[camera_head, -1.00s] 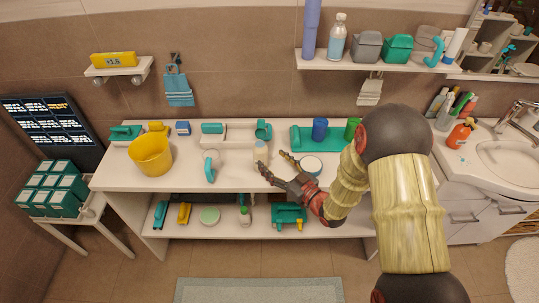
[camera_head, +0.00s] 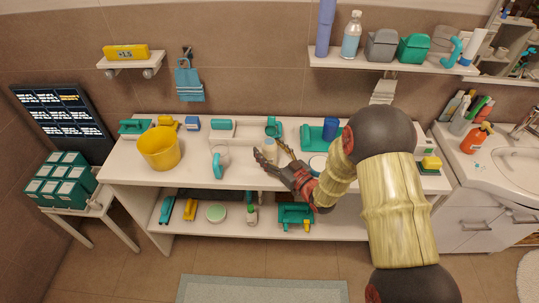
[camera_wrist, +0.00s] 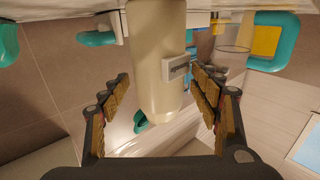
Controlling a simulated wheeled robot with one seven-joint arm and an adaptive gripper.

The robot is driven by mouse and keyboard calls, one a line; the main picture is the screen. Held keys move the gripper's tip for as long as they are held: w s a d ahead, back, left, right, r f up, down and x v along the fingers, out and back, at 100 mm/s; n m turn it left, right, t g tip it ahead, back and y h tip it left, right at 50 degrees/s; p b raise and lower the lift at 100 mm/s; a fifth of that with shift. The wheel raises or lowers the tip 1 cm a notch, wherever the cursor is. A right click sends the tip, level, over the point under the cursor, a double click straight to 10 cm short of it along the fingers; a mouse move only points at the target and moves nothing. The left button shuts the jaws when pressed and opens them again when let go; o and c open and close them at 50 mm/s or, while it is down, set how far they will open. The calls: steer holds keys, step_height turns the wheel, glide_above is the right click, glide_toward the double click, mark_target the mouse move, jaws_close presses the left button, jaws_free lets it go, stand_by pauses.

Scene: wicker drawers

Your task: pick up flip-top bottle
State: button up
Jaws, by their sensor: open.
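The cream bottle (camera_head: 270,146) with a small label stands upright on the white table. In the wrist view the bottle (camera_wrist: 156,65) runs down from the top of the picture, in the gap between the fingers. My gripper (camera_head: 269,151) is open, with one finger on each side of the bottle. In the wrist view my gripper (camera_wrist: 160,80) shows gaps between its finger pads and the bottle. Its fingers partly hide the lower bottle in the head view.
A teal-handled object (camera_head: 217,165) stands close left of the bottle, and a teal cup (camera_head: 273,127) stands close behind. A yellow bucket (camera_head: 159,150) is further left, and a blue cup (camera_head: 331,128) is behind right. A shelf (camera_head: 390,65) hangs above.

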steer(key=shift+c, duration=0.6)
steer(key=shift+r, duration=0.1)
steer(key=c, duration=1.4)
